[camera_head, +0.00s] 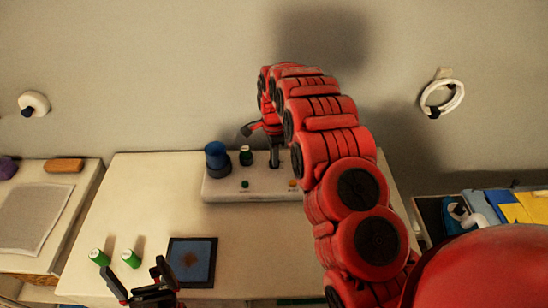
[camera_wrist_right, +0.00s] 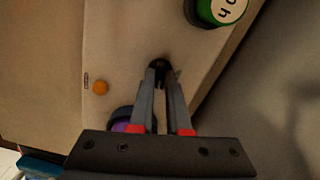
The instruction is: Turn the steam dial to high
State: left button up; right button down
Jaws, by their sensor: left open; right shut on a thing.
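A white control box (camera_head: 225,192) stands on the table against the wall. On it is a green knob (camera_head: 246,157), also in the right wrist view (camera_wrist_right: 220,8), where its white top bears a dark mark. My right gripper (camera_head: 275,163) reaches down to the box, right of this knob. In the right wrist view its fingertips (camera_wrist_right: 159,72) are shut on a small dark part (camera_wrist_right: 158,64) of the box, mostly hidden between them. I cannot tell which control is the steam dial. My left gripper (camera_head: 148,281) is open and empty at the table's front, left of a dark-framed blue pad (camera_head: 193,262).
A blue cylinder (camera_head: 217,160) stands on the box's left end. A green button (camera_head: 245,183) and an orange button (camera_head: 293,183) sit on its front. Two green-capped cylinders (camera_head: 99,257) (camera_head: 131,258) stand front left. The table's middle is clear. My right arm hides the box's right side.

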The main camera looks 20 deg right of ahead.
jog(key=m, duration=0.4)
jog(key=shift+m, duration=2.3)
jog(key=c, duration=0.9)
grip_release()
jog(key=shift+r, duration=0.1)
